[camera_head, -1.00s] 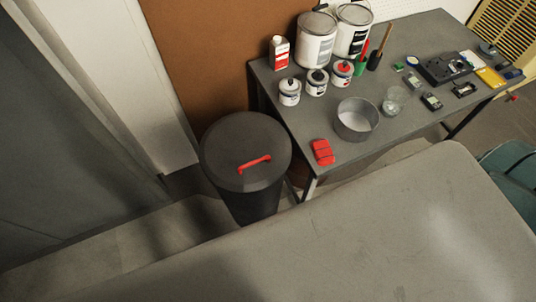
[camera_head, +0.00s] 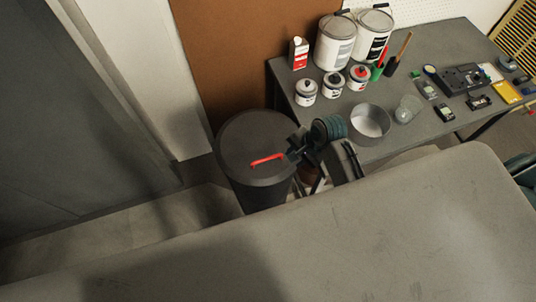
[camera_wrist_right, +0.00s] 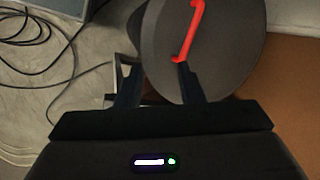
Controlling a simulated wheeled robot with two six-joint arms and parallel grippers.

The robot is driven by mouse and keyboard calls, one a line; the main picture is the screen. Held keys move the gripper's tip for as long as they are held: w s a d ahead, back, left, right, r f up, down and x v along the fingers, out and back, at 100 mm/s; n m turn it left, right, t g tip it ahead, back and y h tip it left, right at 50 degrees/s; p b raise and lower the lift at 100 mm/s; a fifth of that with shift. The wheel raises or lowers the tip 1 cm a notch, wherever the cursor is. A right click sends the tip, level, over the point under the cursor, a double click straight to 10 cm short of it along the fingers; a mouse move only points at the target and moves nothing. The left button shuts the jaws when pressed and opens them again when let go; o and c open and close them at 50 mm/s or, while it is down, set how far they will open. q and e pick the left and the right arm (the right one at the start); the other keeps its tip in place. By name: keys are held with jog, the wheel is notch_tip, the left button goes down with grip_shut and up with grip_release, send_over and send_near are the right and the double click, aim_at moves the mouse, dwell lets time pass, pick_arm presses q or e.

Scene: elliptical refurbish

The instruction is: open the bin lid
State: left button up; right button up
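The bin (camera_head: 264,196) is a dark round can standing on the floor left of the worktable. Its round lid (camera_head: 245,135) lies closed on top and carries a red bar handle (camera_head: 267,160). My right gripper (camera_head: 294,147) is at the lid's right edge, just right of the handle. In the right wrist view the gripper (camera_wrist_right: 158,75) is open and empty. One fingertip overlaps the near end of the red handle (camera_wrist_right: 192,30); I cannot tell whether it touches. The other finger is beyond the lid's edge. My left gripper is not in view.
The worktable (camera_head: 420,125) holds paint cans (camera_head: 335,42), small jars (camera_head: 333,85), a metal bowl (camera_head: 370,121) and electronics. A large grey surface (camera_head: 390,220) fills the foreground. Cables (camera_wrist_right: 40,35) lie on the floor in the wrist view.

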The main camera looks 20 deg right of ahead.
aim_at(265, 159)
jog(key=w+a+m+y, duration=0.1)
jog(key=w+a+m, duration=0.25)
jog(key=w, duration=0.25)
jog(key=shift+m, duration=0.55)
jog(key=x, duration=0.3)
jog(key=p+x, duration=0.1)
jog(key=x, duration=0.3)
jog(key=s+p+x, duration=0.1)
jog(key=x, duration=0.2)
jog(key=shift+w+d+f, duration=0.1)
jog(key=shift+d+f, duration=0.15)
jog(key=shift+f, duration=0.15)
grip_shut()
